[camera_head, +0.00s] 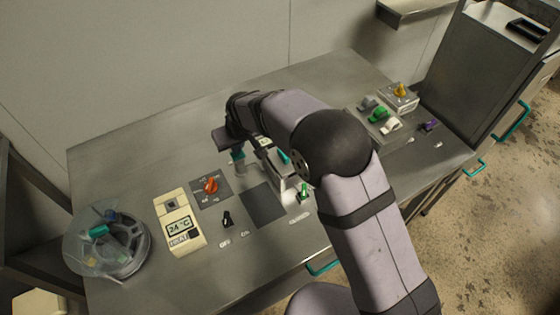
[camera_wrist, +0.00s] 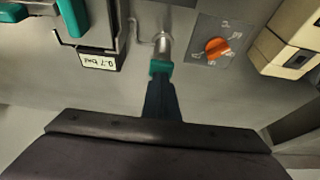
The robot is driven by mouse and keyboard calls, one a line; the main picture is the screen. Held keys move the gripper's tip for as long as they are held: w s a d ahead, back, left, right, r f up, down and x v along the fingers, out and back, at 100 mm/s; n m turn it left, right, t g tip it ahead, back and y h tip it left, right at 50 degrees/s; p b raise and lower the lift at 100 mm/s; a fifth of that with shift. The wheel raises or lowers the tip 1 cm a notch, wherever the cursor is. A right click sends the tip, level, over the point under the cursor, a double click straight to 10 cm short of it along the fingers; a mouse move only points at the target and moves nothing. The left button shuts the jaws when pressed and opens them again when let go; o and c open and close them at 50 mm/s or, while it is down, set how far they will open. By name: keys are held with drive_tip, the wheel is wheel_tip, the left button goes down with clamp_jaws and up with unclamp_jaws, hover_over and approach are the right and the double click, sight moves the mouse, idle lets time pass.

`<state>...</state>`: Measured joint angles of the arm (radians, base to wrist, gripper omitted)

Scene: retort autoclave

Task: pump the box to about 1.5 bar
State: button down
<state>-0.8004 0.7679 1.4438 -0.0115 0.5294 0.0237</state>
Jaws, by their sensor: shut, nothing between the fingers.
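The pump is a pale metal cylinder (camera_head: 238,168) with a teal top (camera_head: 237,155), standing on the bench to the left of the box. In the wrist view its teal top (camera_wrist: 160,68) is at the tip of my gripper (camera_wrist: 161,84). My gripper is shut with nothing between its fingers; I cannot tell whether it touches the top. The box (camera_head: 283,178), with teal handles, is partly hidden behind my arm. In the wrist view its display (camera_wrist: 99,61) appears upside down and reads about 0.7 bar. A thin tube runs between pump and box.
An orange dial (camera_head: 211,186) and a cream heater unit (camera_head: 180,222) reading 24 °C are left of the pump. A black switch (camera_head: 227,219) and green switch (camera_head: 304,190) are in front. A clear-covered round container (camera_head: 105,240) stands far left. Coloured controls (camera_head: 378,116) are right.

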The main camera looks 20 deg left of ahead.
drive_tip(key=shift+s+f, duration=0.1)
drive_tip(key=shift+f, duration=0.5)
drive_tip(key=shift+r, duration=0.55)
drive_tip(key=shift+f, duration=0.5)
idle(0.8)
drive_tip(key=shift+r, duration=0.55)
drive_tip(key=shift+f, duration=0.45)
idle(0.9)
